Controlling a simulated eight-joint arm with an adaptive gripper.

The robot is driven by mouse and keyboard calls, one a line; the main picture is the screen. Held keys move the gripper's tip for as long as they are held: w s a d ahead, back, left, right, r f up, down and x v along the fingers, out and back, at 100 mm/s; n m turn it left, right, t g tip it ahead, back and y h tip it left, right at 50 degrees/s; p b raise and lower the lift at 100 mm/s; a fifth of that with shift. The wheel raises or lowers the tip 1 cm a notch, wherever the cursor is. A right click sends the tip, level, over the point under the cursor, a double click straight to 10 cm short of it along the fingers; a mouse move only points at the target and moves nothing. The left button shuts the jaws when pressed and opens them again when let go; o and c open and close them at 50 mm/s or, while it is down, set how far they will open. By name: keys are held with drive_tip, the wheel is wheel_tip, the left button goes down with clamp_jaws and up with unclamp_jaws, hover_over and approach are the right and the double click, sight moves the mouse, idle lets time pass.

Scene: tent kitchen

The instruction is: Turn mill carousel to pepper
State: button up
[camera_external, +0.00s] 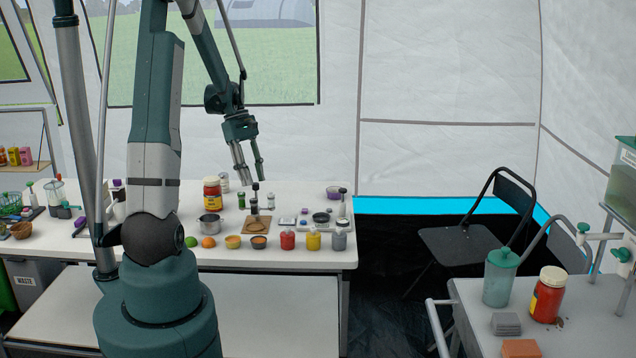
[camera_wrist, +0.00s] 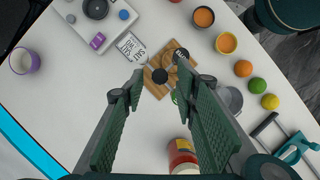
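The mill carousel (camera_wrist: 157,76) shows in the wrist view as a dark round top over a wooden board (camera_wrist: 154,90), between my fingers. In the external view the wooden board (camera_external: 257,227) lies on the table, with small dark and green-topped mills (camera_external: 241,201) just behind it. A white card (camera_wrist: 131,46) with lettering that seems to include "SALT" lies beside the board. My gripper (camera_external: 252,178) is open and empty, pointing down above the carousel. My fingers hide part of the board.
A dark-topped scale (camera_external: 321,217) lies to the right.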

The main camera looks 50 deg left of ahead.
drive_tip(key=v, duration=1)
drive_tip(key=shift+r, duration=0.15)
drive_tip(key=s+d+r+m+t+y, duration=0.15)
drive_tip(key=d+r+m, duration=0.25)
drive_tip(key=d, duration=0.7)
drive_tip(key=d+r+m+t+y, duration=0.1)
drive_tip(key=d+r+m+y, duration=0.2)
drive_tip(key=d, duration=0.8)
drive_tip(key=s+d+m+t, duration=0.2)
drive_tip(key=s+d+m, duration=0.3)
drive_tip(key=d, duration=0.4)
drive_tip(key=s+d+m+t, duration=0.2)
drive_tip(key=s+d+m, duration=0.4)
drive_tip(key=d, duration=0.3)
drive_tip(key=shift+s+d+f+t, duration=0.2)
drive_tip(key=shift+d+f+t, duration=0.05)
drive_tip(key=shift+f+t, duration=0.1)
